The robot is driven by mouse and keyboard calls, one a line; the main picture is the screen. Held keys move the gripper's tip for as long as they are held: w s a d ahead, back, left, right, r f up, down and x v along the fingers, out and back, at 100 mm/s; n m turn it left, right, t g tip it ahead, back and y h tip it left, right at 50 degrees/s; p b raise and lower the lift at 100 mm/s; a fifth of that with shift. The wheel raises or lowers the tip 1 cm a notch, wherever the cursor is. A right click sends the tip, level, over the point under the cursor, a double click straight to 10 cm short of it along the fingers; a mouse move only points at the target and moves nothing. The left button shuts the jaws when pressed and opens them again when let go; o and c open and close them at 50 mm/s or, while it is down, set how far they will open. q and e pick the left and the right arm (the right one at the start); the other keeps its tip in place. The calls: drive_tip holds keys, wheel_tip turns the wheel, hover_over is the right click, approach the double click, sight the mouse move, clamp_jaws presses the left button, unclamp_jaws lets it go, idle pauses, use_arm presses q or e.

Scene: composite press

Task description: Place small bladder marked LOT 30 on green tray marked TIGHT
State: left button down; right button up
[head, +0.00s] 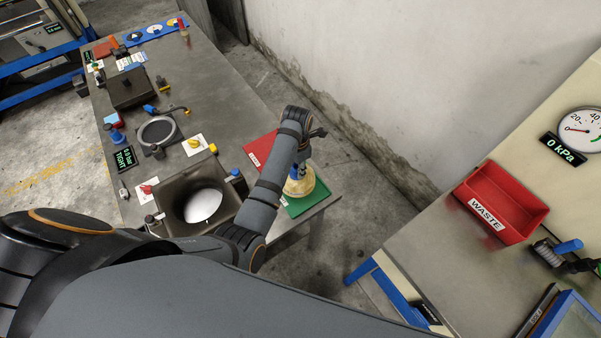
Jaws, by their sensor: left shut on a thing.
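My left gripper (299,172) is mostly hidden behind my own wrist and forearm. It is shut on a small pale yellow bladder (304,187) with a blue part near its top. The bladder is over the green tray (314,203) at the right corner of the left table; I cannot tell whether it touches the tray. My forearm hides part of the tray. No LOT 30 or TIGHT marking can be read on the bladder or tray. My right gripper is not in view.
A red tray (259,145) lies beside the green one, partly behind my arm. A dark square vessel (174,193) with a white rounded thing inside stands left of my arm. A display (124,158) reads TIGHT. A red WASTE bin (500,203) stands on the right bench.

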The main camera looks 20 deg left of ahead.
use_arm(q)
drive_tip(key=shift+d+f, duration=0.15)
drive_tip(key=shift+f, duration=0.05)
drive_tip(key=shift+w+d+f, duration=0.1)
drive_tip(key=shift+d+f, duration=0.2)
drive_tip(key=shift+f, duration=0.05)
wheel_tip(320, 180, down, 3)
drive_tip(key=shift+w+r, duration=0.1)
drive_tip(key=shift+r, duration=0.05)
drive_tip(key=shift+f, duration=0.25)
drive_tip(key=c, duration=1.1)
unclamp_jaws()
drive_tip(key=shift+f, duration=0.1)
drive_tip(key=shift+o, duration=0.2)
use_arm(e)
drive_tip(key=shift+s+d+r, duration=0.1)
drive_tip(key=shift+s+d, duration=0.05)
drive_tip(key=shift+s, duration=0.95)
